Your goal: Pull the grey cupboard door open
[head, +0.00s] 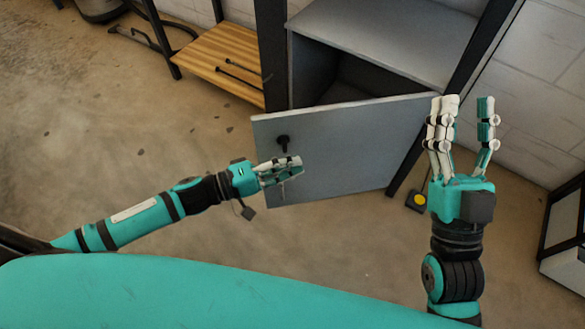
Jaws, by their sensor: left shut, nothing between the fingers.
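The grey cupboard door (345,150) stands swung partly open, with its free edge to the left and its lower right end near the dark cupboard post. A small black knob (283,141) sits near its upper left corner. The grey cupboard (385,40) shows a dark opening behind the door. My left gripper (298,167) is shut and empty, in front of the door just below the knob; I cannot tell whether it touches the door. My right gripper (465,103) is open and empty, pointing up at the door's right end, with its fingers spread apart.
A wooden shelf (215,55) with black rods on it stands at the back left. A small yellow and black object (419,199) lies on the floor beside my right gripper. A black-framed unit (566,235) stands at the far right. The concrete floor at left is mostly clear.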

